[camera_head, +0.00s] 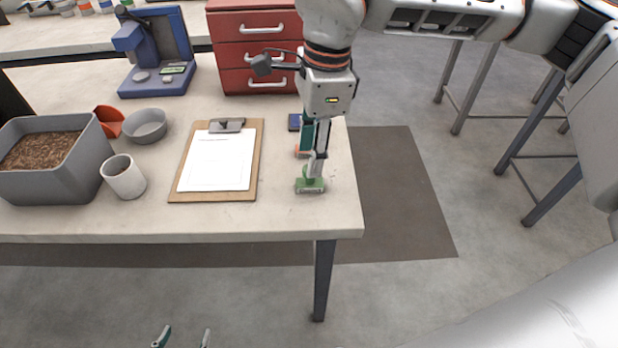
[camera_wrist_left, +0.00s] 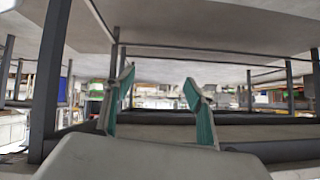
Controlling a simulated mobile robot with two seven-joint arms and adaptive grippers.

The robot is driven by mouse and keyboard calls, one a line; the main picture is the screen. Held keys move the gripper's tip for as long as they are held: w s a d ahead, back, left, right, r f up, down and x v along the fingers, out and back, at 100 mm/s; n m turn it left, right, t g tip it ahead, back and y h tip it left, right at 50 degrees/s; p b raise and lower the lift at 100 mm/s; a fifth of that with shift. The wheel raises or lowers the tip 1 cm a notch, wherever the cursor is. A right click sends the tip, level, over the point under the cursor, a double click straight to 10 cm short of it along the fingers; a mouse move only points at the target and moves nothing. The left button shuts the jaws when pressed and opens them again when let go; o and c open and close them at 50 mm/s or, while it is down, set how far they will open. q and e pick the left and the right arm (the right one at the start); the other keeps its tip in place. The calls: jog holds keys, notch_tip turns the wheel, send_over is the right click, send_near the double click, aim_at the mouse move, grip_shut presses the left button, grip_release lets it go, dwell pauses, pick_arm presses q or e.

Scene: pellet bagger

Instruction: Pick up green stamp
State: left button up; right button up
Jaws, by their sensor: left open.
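The green stamp (camera_head: 311,185) stands on the workbench near its right front corner, right of the clipboard. My right gripper (camera_head: 314,172) points down at it, with its fingertips at the stamp's upper part. The fingers partly hide the stamp's handle, and I cannot tell whether they are closed on it. My left gripper (camera_head: 183,338) is low at the bottom edge of the head view, in front of the bench. In the left wrist view its two teal fingers (camera_wrist_left: 160,85) are spread apart with nothing between them.
A clipboard with white paper (camera_head: 217,160) lies left of the stamp. A dark blue pad (camera_head: 294,122) and a partly hidden orange item (camera_head: 297,151) are behind it. A red drawer unit (camera_head: 255,50) stands at the back. A grey bin (camera_head: 70,178) and white cup (camera_head: 124,179) are left.

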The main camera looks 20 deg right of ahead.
jog(key=f, duration=0.5)
jog(key=shift+w+f, duration=0.35)
jog(key=shift+r, duration=0.1)
grip_shut()
